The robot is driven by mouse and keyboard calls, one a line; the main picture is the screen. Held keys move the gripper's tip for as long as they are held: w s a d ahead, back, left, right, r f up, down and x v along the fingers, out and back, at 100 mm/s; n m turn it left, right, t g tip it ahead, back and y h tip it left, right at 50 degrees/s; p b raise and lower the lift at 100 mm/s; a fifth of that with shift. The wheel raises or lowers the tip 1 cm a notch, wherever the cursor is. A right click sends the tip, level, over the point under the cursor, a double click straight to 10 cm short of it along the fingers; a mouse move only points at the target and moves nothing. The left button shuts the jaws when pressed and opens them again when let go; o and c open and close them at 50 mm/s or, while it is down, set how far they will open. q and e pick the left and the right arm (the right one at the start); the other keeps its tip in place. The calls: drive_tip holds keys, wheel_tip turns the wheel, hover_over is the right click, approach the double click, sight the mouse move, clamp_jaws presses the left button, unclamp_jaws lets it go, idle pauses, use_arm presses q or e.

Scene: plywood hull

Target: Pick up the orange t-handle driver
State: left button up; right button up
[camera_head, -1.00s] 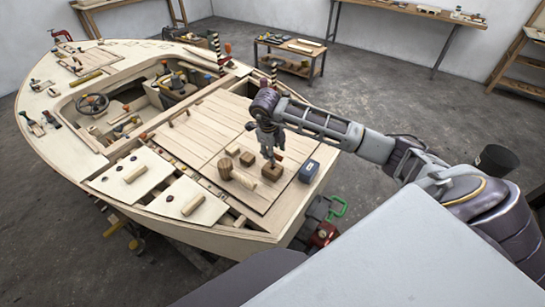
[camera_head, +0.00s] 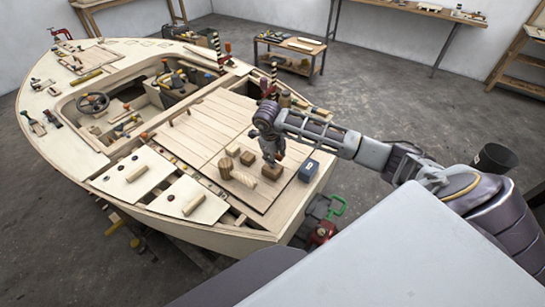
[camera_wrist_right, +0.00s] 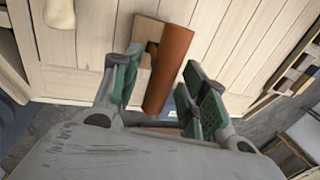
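The orange t-handle driver (camera_wrist_right: 170,68) shows in the right wrist view as an orange cylindrical bar over a brown wooden block (camera_wrist_right: 147,32). In the head view that block (camera_head: 271,173) sits on the boat's plank deck, and my gripper mostly hides the driver. My right gripper (camera_wrist_right: 163,85) is open, pointing down, with its green-padded fingers on either side of the orange bar. A gap shows on both sides; I cannot tell whether either pad touches. My left gripper is not in view.
A blue box (camera_head: 308,170) stands right of the block, close to the gripper. A wooden cylinder (camera_head: 243,179) and small blocks (camera_head: 247,158) stand to its left. The deck (camera_head: 205,125) behind is mostly clear.

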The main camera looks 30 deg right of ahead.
clamp_jaws()
drive_tip(key=shift+r, duration=0.1)
drive_tip(key=shift+w+d+r, duration=0.1)
drive_tip(key=shift+r, duration=0.6)
wheel_tip(320, 180, up, 7)
drive_tip(key=shift+f+b, duration=0.15)
drive_tip(key=shift+b, duration=0.6)
drive_tip(key=shift+r, duration=1)
